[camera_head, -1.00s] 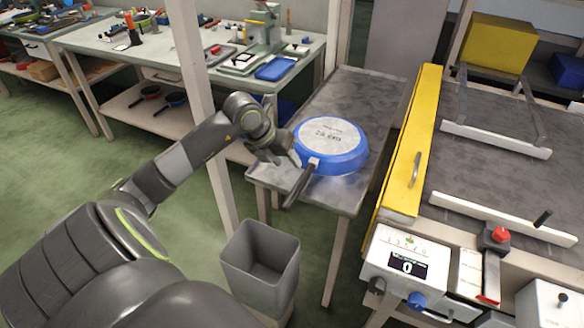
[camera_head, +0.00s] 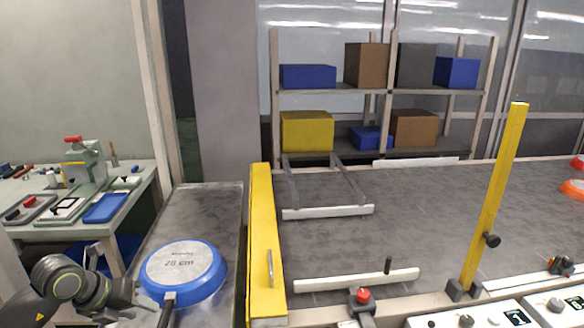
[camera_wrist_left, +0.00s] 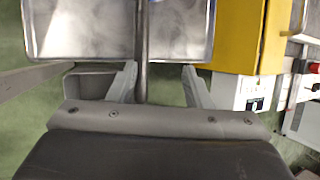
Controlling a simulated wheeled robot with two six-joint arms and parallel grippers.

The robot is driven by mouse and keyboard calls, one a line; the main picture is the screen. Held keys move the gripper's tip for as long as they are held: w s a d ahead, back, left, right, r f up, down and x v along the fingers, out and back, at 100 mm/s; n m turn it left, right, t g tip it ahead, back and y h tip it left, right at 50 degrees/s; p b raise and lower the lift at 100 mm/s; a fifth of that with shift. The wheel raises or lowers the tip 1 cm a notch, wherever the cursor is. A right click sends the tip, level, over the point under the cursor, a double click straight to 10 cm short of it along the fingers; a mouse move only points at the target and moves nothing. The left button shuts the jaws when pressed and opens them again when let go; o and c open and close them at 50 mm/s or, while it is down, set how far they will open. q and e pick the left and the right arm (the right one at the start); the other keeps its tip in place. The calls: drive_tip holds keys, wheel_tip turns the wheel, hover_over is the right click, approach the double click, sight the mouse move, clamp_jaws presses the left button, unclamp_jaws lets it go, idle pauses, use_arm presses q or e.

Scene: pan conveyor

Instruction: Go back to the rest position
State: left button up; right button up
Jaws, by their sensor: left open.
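A blue pan (camera_head: 184,272) lies upside down on the grey metal side table (camera_head: 207,208), its pale base marked "28 cm" facing up. Its dark handle (camera_head: 168,299) points toward me and runs out of the bottom of the head view. My left gripper (camera_head: 138,309) is at the lower left, just left of the handle in that view. In the left wrist view the gripper (camera_wrist_left: 160,82) is open, and the handle (camera_wrist_left: 142,38) shows between its fingers, nearer the left one. I cannot tell whether they touch. My right gripper is out of view.
A yellow barrier (camera_head: 262,235) with a handle separates the side table from the wide grey conveyor (camera_head: 420,215). A yellow post (camera_head: 497,190) stands farther right. Shelves with boxes (camera_head: 307,131) are behind. A workbench (camera_head: 128,180) stands at the left. A control box shows in the wrist view (camera_wrist_left: 255,92).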

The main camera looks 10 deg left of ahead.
use_arm(q)
drive_tip(key=s+d+r+n+t+h, duration=0.1)
drive_tip(key=d+r+n+t+h, duration=0.1)
drive_tip(key=d+r+t+h, duration=0.4)
drive_tip(key=s+d+r+n+t+h, duration=0.15)
drive_tip(key=d+h, duration=0.25)
drive_tip(key=d, duration=0.4)
drive_tip(key=s+a+n+t+y, duration=0.2)
drive_tip(key=a+n+t+y, duration=0.7)
drive_tip(key=n+y, duration=0.9)
drive_tip(key=s+a+f+n+g+y, duration=0.2)
drive_tip(key=s+a+f+n+g, duration=0.35)
drive_tip(key=f+n+g, duration=0.3)
drive_tip(key=s+d+f+n+g+h, duration=0.25)
drive_tip(key=s+d+f+g, duration=0.25)
drive_tip(key=s+f, duration=0.3)
drive_tip(key=s+d+f+n+g+h, duration=0.1)
drive_tip(key=s+d+f+g+h, duration=0.35)
drive_tip(key=s, duration=0.45)
wheel_tip(320, 180, down, 24)
drive_tip(key=a+f+g+y+p, duration=0.1)
drive_tip(key=a+g+p, duration=0.1)
drive_tip(key=s+d+f+p, duration=0.1)
drive_tip(key=s+f, duration=1.2)
drive_tip(key=s, duration=0.2)
drive_tip(key=shift+f+g, duration=0.15)
drive_tip(key=shift+g, duration=0.3)
